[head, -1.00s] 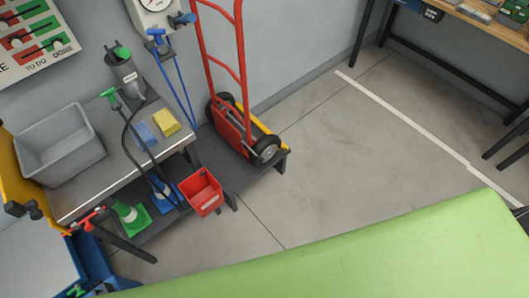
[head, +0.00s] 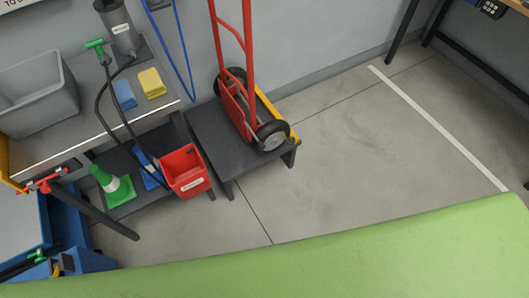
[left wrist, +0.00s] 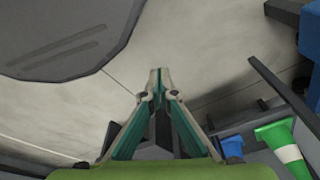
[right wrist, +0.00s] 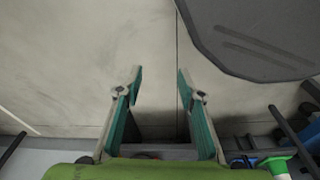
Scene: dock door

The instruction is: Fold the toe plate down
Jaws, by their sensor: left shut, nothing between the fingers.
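A red hand truck (head: 247,60) with dark wheels stands upright on a low dark platform (head: 210,130) by the wall in the head view. A red plate (head: 234,110) at its foot, apparently the toe plate, looks folded up against the frame. Neither gripper shows in the head view. My left gripper (left wrist: 159,72) is shut and empty, its fingertips together above the floor. My right gripper (right wrist: 160,84) is open and empty, with bare floor between its fingers. The hand truck is not clearly visible in either wrist view.
Left of the hand truck, a bench holds a grey tub (head: 38,95), a blue sponge (head: 124,95) and a yellow sponge (head: 151,83). A red bucket (head: 185,172) and green cone (head: 115,186) are below. Clear floor with a white line (head: 435,125) lies right.

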